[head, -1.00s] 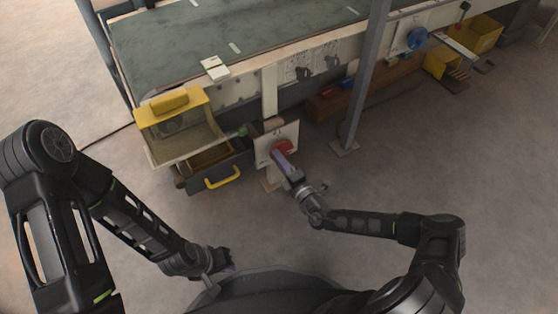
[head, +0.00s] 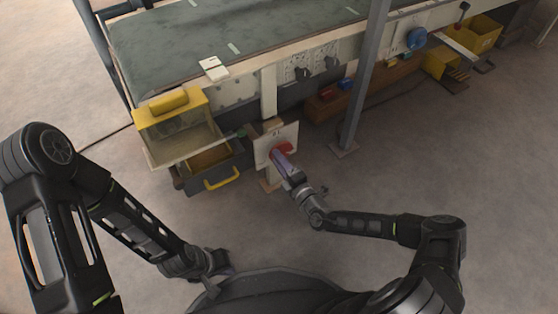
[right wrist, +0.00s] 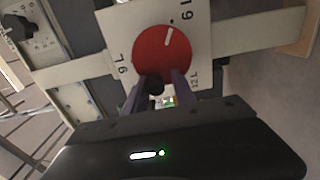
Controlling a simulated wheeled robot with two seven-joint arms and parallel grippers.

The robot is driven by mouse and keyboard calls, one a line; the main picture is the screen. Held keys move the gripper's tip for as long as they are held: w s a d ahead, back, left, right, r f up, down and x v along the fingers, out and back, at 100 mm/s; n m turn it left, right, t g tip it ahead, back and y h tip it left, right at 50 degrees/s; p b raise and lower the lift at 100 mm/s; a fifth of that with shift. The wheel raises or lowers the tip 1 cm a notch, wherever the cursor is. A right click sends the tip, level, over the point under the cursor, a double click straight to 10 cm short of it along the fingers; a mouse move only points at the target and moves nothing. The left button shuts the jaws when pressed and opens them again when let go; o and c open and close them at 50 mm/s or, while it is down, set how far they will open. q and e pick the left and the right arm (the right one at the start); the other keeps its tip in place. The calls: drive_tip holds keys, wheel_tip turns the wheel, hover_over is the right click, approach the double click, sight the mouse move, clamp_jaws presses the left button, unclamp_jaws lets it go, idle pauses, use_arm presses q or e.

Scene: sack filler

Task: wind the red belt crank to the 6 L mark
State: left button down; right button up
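The red belt crank (right wrist: 160,54) is a round red disc on a white plate (right wrist: 200,40). A white line on it points up and slightly right, towards a black dot on the plate. The plate has several litre labels; one at lower right looks like 12 L, and the top and left ones are hard to tell as 6 or 9. The crank's black knob (right wrist: 154,85) lies between my right gripper's fingers (right wrist: 159,82), nearer the left one, with a gap at the other. In the head view my right gripper (head: 279,157) meets the crank. My left gripper (head: 222,264) is low, its fingers unclear.
A yellow-topped box (head: 172,104) and an open drawer with a yellow handle (head: 221,178) stand left of the plate. A grey post (head: 364,80) rises to the right. A green belt table (head: 190,45) runs behind. The floor at right is clear.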

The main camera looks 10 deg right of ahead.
drive_tip(key=shift+a+r, duration=0.3)
drive_tip(key=shift+r, duration=0.4)
drive_tip(key=shift+s+d+r, duration=0.1)
drive_tip(key=shift+s, duration=0.05)
drive_tip(key=p+v, duration=0.3)
drive_tip(key=v, duration=0.5)
drive_tip(key=shift+d+f, duration=0.2)
drive_tip(key=shift+f, duration=0.25)
